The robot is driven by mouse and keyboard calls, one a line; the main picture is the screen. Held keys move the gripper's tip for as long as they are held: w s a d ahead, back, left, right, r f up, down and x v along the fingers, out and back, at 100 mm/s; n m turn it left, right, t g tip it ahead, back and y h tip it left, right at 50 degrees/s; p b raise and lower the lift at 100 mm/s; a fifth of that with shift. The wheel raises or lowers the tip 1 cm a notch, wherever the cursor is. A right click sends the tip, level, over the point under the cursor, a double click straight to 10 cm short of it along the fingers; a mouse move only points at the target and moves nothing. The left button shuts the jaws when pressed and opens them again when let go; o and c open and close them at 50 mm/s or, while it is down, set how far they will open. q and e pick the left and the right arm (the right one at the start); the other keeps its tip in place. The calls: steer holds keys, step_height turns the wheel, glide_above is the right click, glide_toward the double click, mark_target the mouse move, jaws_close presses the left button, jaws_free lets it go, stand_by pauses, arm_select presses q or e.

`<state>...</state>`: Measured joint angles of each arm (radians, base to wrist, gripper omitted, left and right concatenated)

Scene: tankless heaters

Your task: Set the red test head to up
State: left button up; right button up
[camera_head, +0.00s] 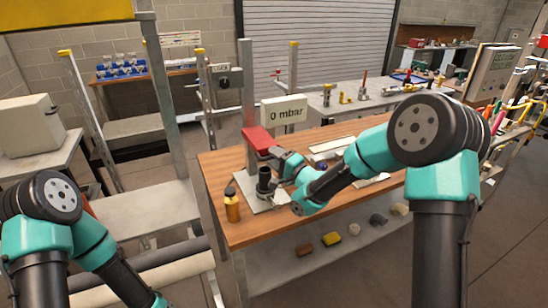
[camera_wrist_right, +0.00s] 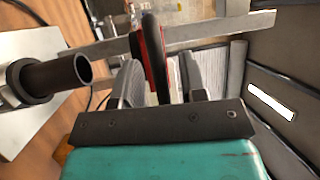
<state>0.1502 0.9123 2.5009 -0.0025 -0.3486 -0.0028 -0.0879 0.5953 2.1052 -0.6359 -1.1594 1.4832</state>
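The red test head (camera_head: 258,139) is mounted on a grey upright column (camera_head: 247,95) at the left end of the wooden bench. Below it a black cylinder (camera_head: 264,183) stands on a light base plate; its open round end shows in the right wrist view (camera_wrist_right: 70,76). My right gripper (camera_head: 271,155) is at the front right of the red head. In the right wrist view a red-edged black part (camera_wrist_right: 153,55) stands between the two fingers (camera_wrist_right: 160,75), with a narrow gap seen at the right finger. My left gripper is out of view.
A display (camera_head: 284,111) reading 0 mbar stands behind the head. An orange bottle (camera_head: 232,206) stands at the bench's (camera_head: 275,228) left front. Several blocks, including a yellow one (camera_head: 331,239), lie on the lower shelf. The floor at right is clear.

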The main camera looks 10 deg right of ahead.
steer(key=shift+w+a, duration=0.15)
jaws_close()
stand_by(0.4)
